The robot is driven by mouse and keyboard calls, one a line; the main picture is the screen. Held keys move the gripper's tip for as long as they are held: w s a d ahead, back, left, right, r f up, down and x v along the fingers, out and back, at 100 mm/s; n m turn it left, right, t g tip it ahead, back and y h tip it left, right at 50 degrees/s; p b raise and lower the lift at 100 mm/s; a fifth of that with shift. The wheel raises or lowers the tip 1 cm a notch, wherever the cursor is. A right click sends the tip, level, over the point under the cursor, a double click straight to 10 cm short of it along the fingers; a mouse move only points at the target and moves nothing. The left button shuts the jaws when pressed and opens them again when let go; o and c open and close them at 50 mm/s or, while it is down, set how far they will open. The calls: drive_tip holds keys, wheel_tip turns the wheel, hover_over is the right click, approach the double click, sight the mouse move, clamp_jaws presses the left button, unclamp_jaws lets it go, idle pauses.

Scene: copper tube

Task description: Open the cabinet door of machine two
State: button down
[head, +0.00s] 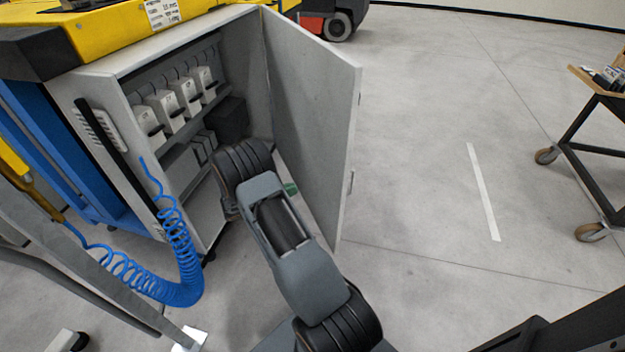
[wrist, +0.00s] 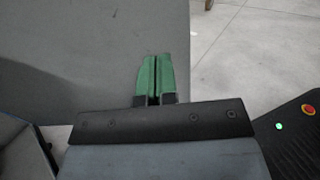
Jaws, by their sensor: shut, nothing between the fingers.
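The grey cabinet (head: 185,45) stands at the left in the head view, under a yellow machine top. Its door (head: 312,110) is hinged at the cabinet's right side and stands wide open. A small handle (head: 351,182) shows on the door's outer edge. My gripper shows in the wrist view (wrist: 153,80) with its green fingertips together and nothing between them. A grey panel, seemingly the door (wrist: 90,45), fills the left of that view behind the fingers. I cannot tell whether they touch it. In the head view my arm mostly hides the gripper; a bit of green shows by the door's inner side.
White boxed units (head: 165,110) sit on the cabinet's shelves. A coiled blue hose (head: 180,250) hangs in front at the left. A wheeled cart (head: 600,130) stands at the far right. The floor (head: 430,170) right of the door is clear.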

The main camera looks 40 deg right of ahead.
sight(335, 176)
drive_tip(key=b+x, duration=0.1)
drive_tip(key=x, duration=1.2)
drive_tip(key=shift+d+f, duration=0.1)
drive_tip(key=shift+d, duration=0.15)
